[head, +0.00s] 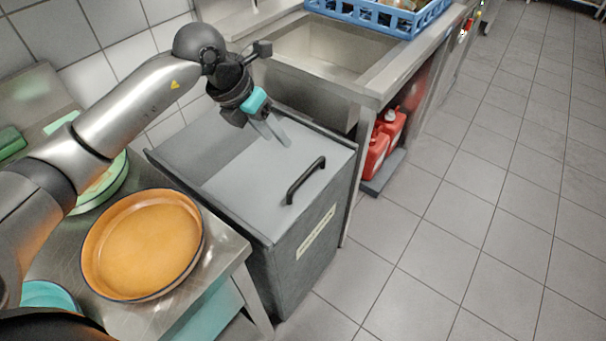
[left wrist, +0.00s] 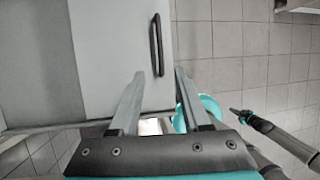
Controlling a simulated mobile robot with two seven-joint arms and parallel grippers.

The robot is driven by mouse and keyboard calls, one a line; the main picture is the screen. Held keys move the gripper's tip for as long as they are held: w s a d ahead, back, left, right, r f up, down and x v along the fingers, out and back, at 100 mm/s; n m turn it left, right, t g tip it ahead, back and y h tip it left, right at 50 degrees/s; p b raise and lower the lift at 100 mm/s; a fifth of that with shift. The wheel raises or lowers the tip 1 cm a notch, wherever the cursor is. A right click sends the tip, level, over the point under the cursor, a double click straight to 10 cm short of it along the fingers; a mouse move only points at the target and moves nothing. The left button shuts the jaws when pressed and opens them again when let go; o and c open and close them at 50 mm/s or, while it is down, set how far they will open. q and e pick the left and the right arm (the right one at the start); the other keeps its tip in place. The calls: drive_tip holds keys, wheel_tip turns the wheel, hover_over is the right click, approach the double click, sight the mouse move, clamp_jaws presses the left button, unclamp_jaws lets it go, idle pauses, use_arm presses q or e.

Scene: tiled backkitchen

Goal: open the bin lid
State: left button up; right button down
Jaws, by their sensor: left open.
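The grey bin (head: 300,265) stands between the counter and the sink unit, its flat lid (head: 235,180) shut. A black bar handle (head: 305,180) rises near the lid's front edge. My left gripper (head: 277,136) is open and empty above the lid, behind and left of the handle in the head view. In the left wrist view the handle (left wrist: 156,45) lies beyond the two spread fingertips (left wrist: 159,74), apart from them. What looks like my right gripper (left wrist: 238,114) is small at the right of that view; its jaws are too small to judge.
An orange dish (head: 145,245) sits on the steel counter at the left, close to the bin. A sink (head: 330,45) with a blue crate (head: 385,14) is behind. Red canisters (head: 385,140) stand under it. Tiled floor at the right is clear.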

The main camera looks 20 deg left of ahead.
use_arm(q)
drive_tip(key=b, duration=0.2)
hover_over(306, 172)
drive_tip(key=s+a, duration=0.2)
wheel_tip(306, 172, down, 10)
drive_tip(key=b+x, duration=0.1)
drive_tip(key=x, duration=0.2)
drive_tip(key=shift+d+f, duration=0.1)
drive_tip(key=shift+f, duration=0.1)
drive_tip(key=shift+w+d+f, duration=0.15)
drive_tip(key=shift+w+f, duration=0.05)
drive_tip(key=shift+f, duration=0.2)
use_arm(e)
drive_tip(key=shift+t, duration=0.4)
drive_tip(key=w+f, duration=0.1)
drive_tip(key=w+d+f, duration=0.2)
drive_tip(key=w, duration=0.1)
use_arm(q)
clamp_jaws()
use_arm(e)
drive_tip(key=shift+s+a, duration=0.15)
drive_tip(key=shift+s, duration=0.15)
